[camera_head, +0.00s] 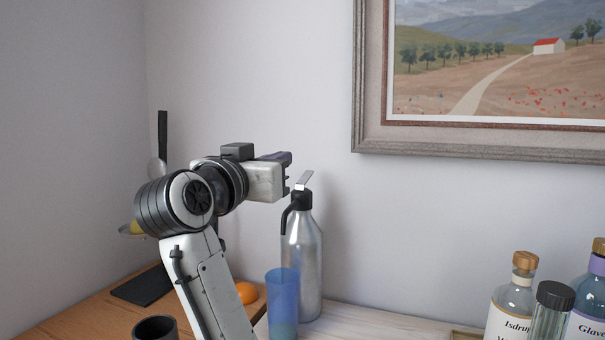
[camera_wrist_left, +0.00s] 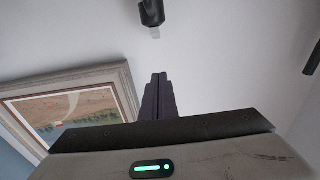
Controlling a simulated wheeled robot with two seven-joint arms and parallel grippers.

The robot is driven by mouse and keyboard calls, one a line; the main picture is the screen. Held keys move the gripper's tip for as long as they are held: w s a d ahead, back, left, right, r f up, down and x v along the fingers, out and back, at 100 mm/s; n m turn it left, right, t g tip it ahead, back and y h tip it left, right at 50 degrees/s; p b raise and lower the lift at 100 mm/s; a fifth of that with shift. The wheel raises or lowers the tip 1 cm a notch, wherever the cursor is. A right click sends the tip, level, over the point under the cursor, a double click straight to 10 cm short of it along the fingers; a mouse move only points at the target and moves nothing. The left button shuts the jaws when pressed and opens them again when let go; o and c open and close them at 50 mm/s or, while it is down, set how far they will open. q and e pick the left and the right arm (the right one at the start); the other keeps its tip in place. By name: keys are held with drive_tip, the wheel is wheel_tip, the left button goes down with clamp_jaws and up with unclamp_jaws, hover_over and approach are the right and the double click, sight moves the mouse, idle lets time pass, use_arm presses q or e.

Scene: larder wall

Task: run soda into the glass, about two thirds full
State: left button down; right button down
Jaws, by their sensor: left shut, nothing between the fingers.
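A silver soda siphon (camera_head: 308,255) with a black head and a pale metal lever (camera_head: 303,180) stands upright on the counter. Its black spout points left and down. A blue translucent glass (camera_head: 283,295) stands in front of the siphon, below the spout. Its base is cut off by the frame's lower edge. Its lower part looks greener, but I cannot tell how much liquid it holds. My left gripper (camera_head: 288,158) is shut and empty, up and left of the lever, apparently apart from it. Its closed dark fingers show in the wrist view (camera_wrist_left: 158,95). My right gripper is out of view.
Labelled bottles (camera_head: 510,300) and a dark-capped jar (camera_head: 551,312) stand at the right. An orange (camera_head: 246,292), a black slab (camera_head: 143,286) and a dark cup (camera_head: 155,328) are at the left. A framed picture (camera_head: 480,148) hangs on the wall behind.

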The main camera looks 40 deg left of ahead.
use_arm(q)
drive_tip(key=p, duration=0.1)
hover_over(302, 180)
drive_tip(key=v, duration=0.2)
drive_tip(key=shift+d+r, duration=0.15)
drive_tip(key=shift+r, duration=0.15)
drive_tip(key=f, duration=0.1)
drive_tip(key=w+f, duration=0.1)
drive_tip(key=f, duration=0.1)
drive_tip(key=shift+w+a, duration=0.2)
drive_tip(key=shift+w, duration=0.1)
drive_tip(key=shift+w+f, duration=0.1)
drive_tip(key=shift+f, duration=0.35)
